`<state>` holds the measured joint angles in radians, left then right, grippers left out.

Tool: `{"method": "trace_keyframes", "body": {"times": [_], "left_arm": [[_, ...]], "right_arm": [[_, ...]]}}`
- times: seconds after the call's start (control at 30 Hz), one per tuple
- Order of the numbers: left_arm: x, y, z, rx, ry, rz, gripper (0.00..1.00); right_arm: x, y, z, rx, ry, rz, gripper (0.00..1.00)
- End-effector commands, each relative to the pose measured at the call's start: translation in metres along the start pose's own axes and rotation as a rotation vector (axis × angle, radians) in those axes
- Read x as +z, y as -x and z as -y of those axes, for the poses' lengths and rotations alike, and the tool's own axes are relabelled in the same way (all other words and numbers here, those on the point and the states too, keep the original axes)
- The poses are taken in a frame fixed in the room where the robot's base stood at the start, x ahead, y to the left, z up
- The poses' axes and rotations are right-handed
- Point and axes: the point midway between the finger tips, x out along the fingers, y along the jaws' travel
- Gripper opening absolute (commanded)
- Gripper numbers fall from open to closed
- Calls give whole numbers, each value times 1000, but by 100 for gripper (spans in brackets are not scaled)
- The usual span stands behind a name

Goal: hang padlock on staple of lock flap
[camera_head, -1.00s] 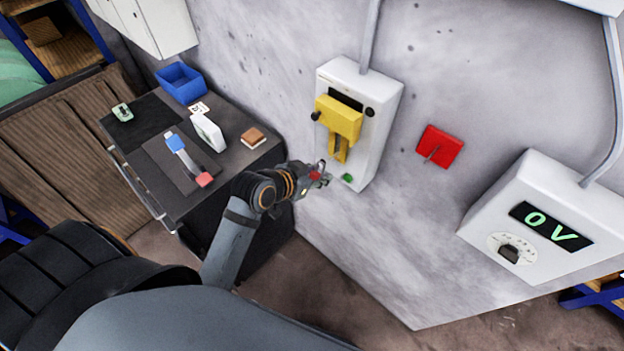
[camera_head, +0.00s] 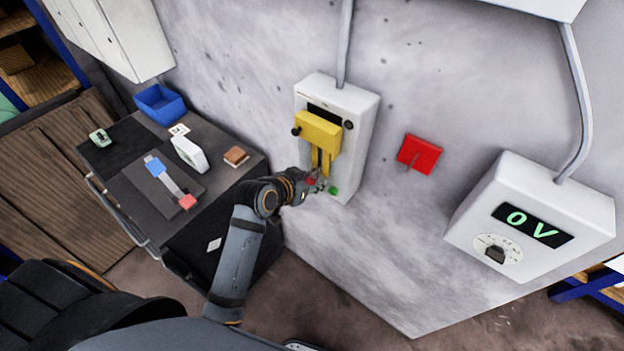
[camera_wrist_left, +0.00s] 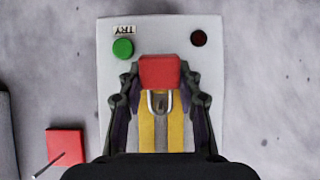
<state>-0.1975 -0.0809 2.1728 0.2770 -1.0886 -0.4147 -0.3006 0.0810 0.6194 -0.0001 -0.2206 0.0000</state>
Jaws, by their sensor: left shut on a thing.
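A red padlock (camera_wrist_left: 160,72) with a silver shackle is held between the fingers of my left gripper (camera_wrist_left: 160,100) in the left wrist view. The shackle lies in front of the yellow lock flap (camera_wrist_left: 147,132); I cannot tell whether it is through the staple (camera_wrist_left: 161,104). In the head view my left gripper (camera_head: 316,182) is at the lower end of the yellow flap (camera_head: 318,132) on the white box (camera_head: 358,112). The padlock shows there only as a small red patch (camera_head: 310,181). My right gripper is not in view.
A green button (camera_wrist_left: 122,48) is close to the left fingers, beside a dark red lamp (camera_wrist_left: 199,38). A red plate (camera_head: 419,153) with a pin is on the wall. A meter (camera_head: 532,226) reads 0 V. The cart (camera_head: 215,180) holds a blue bin (camera_head: 160,103).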

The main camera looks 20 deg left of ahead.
Motion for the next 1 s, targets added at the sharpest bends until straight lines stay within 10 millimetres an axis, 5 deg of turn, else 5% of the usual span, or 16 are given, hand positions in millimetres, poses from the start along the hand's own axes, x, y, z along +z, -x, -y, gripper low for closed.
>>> {"method": "trace_keyframes", "body": {"times": [0.4,0.43,0.6,1.0], "left_arm": [[0,0,0,0,0,-1,0],[0,0,0,0,0,-1,37],[0,0,0,0,0,-1,60],[1,11,1,-2,-1,1,61]], "right_arm": [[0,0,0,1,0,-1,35],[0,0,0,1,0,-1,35],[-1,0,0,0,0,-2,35],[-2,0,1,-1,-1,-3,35]]}}
